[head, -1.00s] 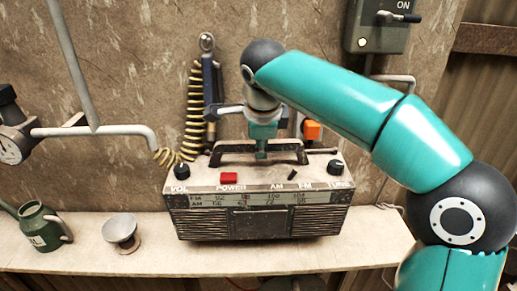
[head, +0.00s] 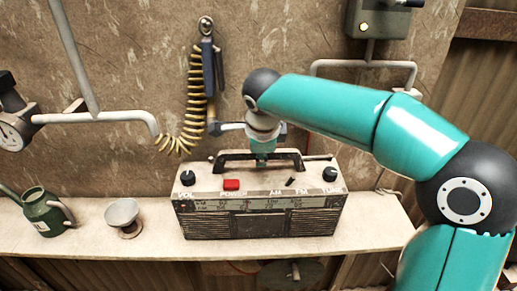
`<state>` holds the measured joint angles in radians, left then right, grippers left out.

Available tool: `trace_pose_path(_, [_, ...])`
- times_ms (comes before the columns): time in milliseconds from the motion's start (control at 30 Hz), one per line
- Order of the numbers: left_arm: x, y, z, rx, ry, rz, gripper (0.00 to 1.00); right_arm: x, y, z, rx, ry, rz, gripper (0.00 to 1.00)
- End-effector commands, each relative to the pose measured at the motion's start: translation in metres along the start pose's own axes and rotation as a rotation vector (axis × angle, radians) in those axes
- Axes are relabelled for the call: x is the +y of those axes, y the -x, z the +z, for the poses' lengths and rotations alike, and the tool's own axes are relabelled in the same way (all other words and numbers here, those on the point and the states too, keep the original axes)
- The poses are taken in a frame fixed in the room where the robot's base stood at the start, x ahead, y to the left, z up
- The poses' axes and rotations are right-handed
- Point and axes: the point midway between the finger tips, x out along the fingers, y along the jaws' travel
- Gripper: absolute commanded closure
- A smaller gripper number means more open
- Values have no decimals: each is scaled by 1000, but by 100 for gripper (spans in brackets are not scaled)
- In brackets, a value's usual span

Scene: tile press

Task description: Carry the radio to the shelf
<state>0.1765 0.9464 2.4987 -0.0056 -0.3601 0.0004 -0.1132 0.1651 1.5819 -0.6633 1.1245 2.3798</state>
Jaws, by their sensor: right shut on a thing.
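The radio (head: 263,222), a worn box with a dark grille front, a red power button, two black knobs and a top handle, is upright at the middle of the head view, over the pale shelf (head: 80,252). I cannot tell whether its base touches the shelf or hangs just above it. My right gripper (head: 262,158) comes down from above and is shut on the radio's handle (head: 225,160); its fingertips are partly hidden there. My left gripper is not in view.
On the shelf left of the radio stand a small cup-like dish (head: 123,215) and a green can (head: 42,212). A coiled yellow hose (head: 196,100) and a pipe (head: 95,117) with a gauge (head: 14,133) are on the wall behind. Shelf to the radio's right is bare.

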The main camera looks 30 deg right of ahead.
Motion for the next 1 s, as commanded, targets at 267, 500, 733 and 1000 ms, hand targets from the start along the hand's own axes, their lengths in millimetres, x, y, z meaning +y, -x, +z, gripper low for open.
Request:
trace_pose_path(267, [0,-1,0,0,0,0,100,4,-4,1,4,2,12,61])
trace_pose_path(500, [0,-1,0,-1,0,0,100,3,-3,1,2,2,9,58])
trace_pose_path(733, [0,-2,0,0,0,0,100,2,8,2,1,2,6,58])
trace_pose_path(1000, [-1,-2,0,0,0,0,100,1,55,3,-3,2,3,58])
